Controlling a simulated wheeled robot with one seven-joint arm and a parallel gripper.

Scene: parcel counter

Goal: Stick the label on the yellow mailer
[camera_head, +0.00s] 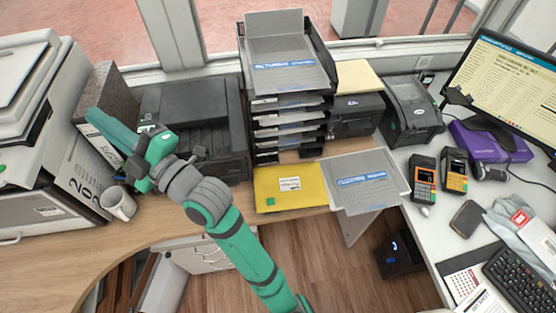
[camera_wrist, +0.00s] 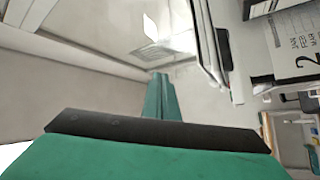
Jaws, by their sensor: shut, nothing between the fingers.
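The yellow mailer (camera_head: 268,178) lies flat on the wooden counter, in front of the black letter trays. A white printed label (camera_head: 290,183) shows on its upper face, right of its middle, and looks flat. A small green square marks the mailer's lower left corner. My gripper (camera_head: 92,113) is far to the left of the mailer, raised near the grey binder and above the mug, pointing up and left. Its teal fingers (camera_wrist: 160,80) are shut and empty in the wrist view, which looks toward the ceiling. The mailer and label are outside the wrist view.
A white mug (camera_head: 118,203) stands below my gripper. A black printer (camera_head: 195,120) is behind my forearm. A grey mailer (camera_head: 365,205) lies right of the yellow one and hangs over the counter edge. Two card terminals (camera_head: 423,178) stand farther right. The wooden counter at the front left is clear.

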